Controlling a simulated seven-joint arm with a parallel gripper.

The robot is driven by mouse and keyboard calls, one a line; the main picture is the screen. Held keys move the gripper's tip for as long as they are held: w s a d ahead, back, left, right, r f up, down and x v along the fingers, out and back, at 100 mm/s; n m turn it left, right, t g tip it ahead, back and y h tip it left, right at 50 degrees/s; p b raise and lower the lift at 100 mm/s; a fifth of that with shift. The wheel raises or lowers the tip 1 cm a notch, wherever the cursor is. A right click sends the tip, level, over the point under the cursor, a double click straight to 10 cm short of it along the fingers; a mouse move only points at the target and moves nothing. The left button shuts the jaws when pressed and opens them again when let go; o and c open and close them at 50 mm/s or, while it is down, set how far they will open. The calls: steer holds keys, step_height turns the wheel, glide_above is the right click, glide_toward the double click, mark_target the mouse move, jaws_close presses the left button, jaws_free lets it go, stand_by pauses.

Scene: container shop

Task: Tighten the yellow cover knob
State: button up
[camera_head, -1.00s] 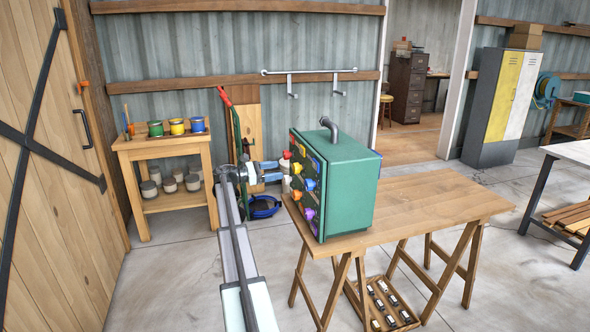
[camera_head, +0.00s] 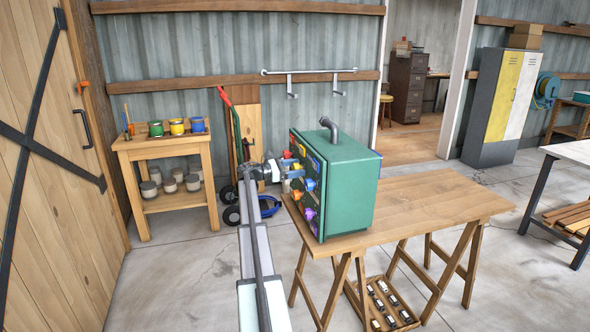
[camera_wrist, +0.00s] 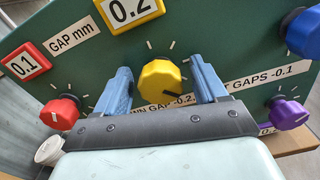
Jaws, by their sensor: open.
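The green box (camera_head: 350,190) stands on the wooden table, its knobbed panel facing left. In the wrist view the round yellow knob (camera_wrist: 161,82), with a dark pointer mark toward its lower right, sits on the green panel. My gripper (camera_wrist: 160,66) is open, with one blue finger on each side of the knob. Gaps seem to show between the fingers and the knob; I cannot tell whether either touches. In the head view my gripper (camera_head: 289,173) is at the panel and hides part of it.
In the wrist view a red knob (camera_wrist: 60,111) is at left, with a purple knob (camera_wrist: 288,113) and a blue knob (camera_wrist: 304,34) at right. The wooden table (camera_head: 430,200) is clear right of the box. A hand truck (camera_head: 229,150) stands behind my arm.

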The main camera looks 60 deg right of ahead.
steer(key=c, duration=1)
steer(key=shift+m, duration=0.4)
steer(key=m, duration=0.3)
steer(key=shift+m, duration=0.4)
steer(key=shift+a+m, duration=0.1)
steer(key=shift+m, duration=2.1)
steer(key=o, duration=1)
